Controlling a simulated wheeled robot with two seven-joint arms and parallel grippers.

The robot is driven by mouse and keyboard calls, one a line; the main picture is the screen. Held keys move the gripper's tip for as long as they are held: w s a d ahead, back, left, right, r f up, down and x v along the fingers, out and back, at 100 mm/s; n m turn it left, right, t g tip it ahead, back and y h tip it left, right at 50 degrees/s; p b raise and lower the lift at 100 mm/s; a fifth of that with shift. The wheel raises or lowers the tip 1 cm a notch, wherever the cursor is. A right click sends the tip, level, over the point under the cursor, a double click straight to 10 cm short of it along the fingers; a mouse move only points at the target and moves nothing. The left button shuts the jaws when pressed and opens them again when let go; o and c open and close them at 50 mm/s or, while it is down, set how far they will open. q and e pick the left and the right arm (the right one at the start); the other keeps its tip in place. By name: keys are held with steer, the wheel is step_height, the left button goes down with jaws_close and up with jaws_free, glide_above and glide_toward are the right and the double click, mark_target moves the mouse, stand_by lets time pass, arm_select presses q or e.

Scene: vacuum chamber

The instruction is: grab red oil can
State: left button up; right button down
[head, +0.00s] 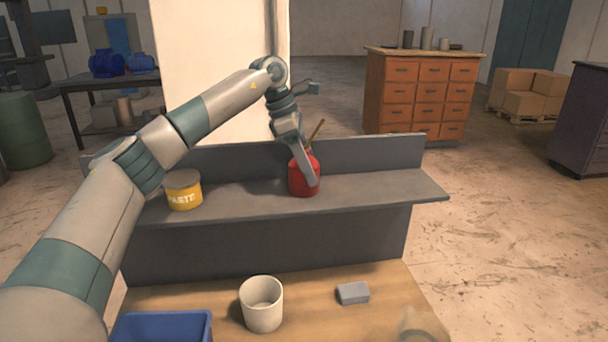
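The red oil can (299,184) stands upright on the grey raised shelf (375,187), with a thin brown spout tilting up to the right. My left gripper (309,170) reaches down to it from above. One finger lies across the front right of the can's upper body. The other finger is hidden, so I cannot tell whether the gripper is closed on the can or only around it. My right gripper is out of view.
A yellow paste tin (184,190) stands on the shelf, left of the can. On the wooden bench below are a white cup (262,304), a grey block (352,293) and a blue bin (160,326). The shelf right of the can is clear.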

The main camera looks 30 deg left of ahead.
mark_target(310, 155)
arm_select(q)
steer(key=c, duration=0.5)
steer(key=shift+r, duration=0.1)
steer(key=shift+c, duration=0.2)
steer(key=shift+r+b, duration=0.7)
steer(key=shift+r, duration=0.05)
step_height(310, 155, up, 2)
steer(key=shift+r+b, duration=0.2)
steer(key=shift+b, duration=0.55)
steer(key=s+d+r+b, duration=0.3)
steer(key=d+r, duration=0.4)
steer(key=d, duration=0.4)
steer(key=shift+s+b, duration=0.35)
steer(key=shift+b, duration=0.45)
